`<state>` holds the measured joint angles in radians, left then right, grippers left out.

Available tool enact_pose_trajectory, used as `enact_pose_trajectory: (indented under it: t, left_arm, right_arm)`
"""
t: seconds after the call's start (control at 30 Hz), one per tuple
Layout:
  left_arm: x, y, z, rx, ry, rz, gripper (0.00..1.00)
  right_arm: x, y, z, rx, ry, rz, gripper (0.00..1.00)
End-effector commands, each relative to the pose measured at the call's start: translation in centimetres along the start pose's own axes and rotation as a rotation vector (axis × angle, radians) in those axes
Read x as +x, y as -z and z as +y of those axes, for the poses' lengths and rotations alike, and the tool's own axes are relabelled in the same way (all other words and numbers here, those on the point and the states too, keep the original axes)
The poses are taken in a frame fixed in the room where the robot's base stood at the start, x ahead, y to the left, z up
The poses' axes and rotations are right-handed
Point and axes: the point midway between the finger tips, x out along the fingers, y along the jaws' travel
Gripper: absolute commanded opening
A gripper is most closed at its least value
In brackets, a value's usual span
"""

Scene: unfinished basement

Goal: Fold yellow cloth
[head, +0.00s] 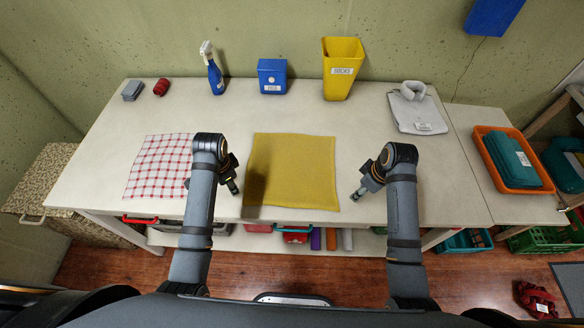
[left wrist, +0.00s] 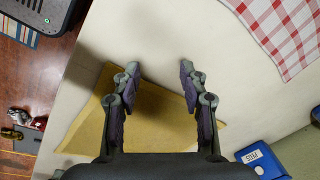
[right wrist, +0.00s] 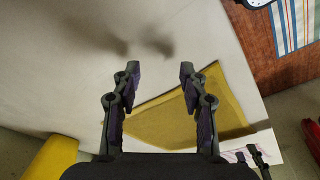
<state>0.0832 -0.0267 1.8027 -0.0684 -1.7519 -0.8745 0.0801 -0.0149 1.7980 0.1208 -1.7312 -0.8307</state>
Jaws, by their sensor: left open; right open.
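The yellow cloth (head: 292,170) lies flat and spread out in the middle of the white table, roughly square. My left gripper (head: 233,187) is just left of the cloth's left edge, above the table. In the left wrist view my left gripper (left wrist: 158,70) is open and empty, with the yellow cloth (left wrist: 150,120) behind its fingers. My right gripper (head: 356,196) is right of the cloth's front right corner. In the right wrist view my right gripper (right wrist: 160,72) is open and empty, and the yellow cloth (right wrist: 185,115) shows beyond and between its fingers.
A red-checked cloth (head: 160,165) lies left on the white table (head: 105,150). At the back stand a spray bottle (head: 213,72), blue box (head: 272,76) and yellow bin (head: 342,70). Table around the cloth is clear.

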Motion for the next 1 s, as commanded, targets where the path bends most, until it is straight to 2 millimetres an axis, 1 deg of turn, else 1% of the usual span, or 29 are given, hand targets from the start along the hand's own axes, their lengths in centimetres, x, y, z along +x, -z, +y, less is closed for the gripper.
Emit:
enact_pose_trajectory:
  t: [0.03,0.13,0.2,0.3,0.33,0.4,0.5,0.63,0.9,1.0]
  left_arm:
    - [-0.4,1.9,-1.0,0.084,-0.018,0.001,0.43]
    - [-1.4,5.7,-2.7,0.303,-0.063,-0.005,0.43]
    - [-2.5,8.1,-3.6,0.456,-0.094,-0.007,0.43]
    - [-3.9,10.3,-4.4,0.616,-0.126,-0.008,0.43]
    - [-4.1,10.7,-4.5,0.647,-0.132,-0.009,0.43]
    - [-4.6,11.3,-4.6,0.694,-0.140,-0.009,0.43]
    - [-4.7,11.5,-4.6,0.714,-0.145,-0.010,0.43]
    - [-3.9,11.3,-4.5,0.712,-0.145,-0.010,0.43]
    - [0.7,11.0,-3.9,0.710,-0.146,-0.010,0.43]
    - [2.1,10.9,-3.8,0.710,-0.145,-0.010,0.43]
  right_arm:
    - [-0.2,2.2,0.8,-0.082,0.027,0.014,0.43]
    - [-0.9,6.6,1.9,-0.296,0.093,0.043,0.43]
    - [-1.8,9.5,2.3,-0.446,0.136,0.067,0.43]
    - [-3.0,12.2,2.5,-0.601,0.177,0.092,0.43]
    - [-3.2,12.7,2.5,-0.631,0.185,0.097,0.43]
    - [-3.5,13.4,2.5,-0.676,0.195,0.105,0.43]
    - [-3.6,13.6,2.5,-0.695,0.199,0.108,0.43]
    - [-2.9,13.4,2.5,-0.693,0.200,0.106,0.43]
    - [1.7,12.4,2.4,-0.690,0.201,0.105,0.43]
    - [3.0,12.2,2.4,-0.689,0.199,0.106,0.43]
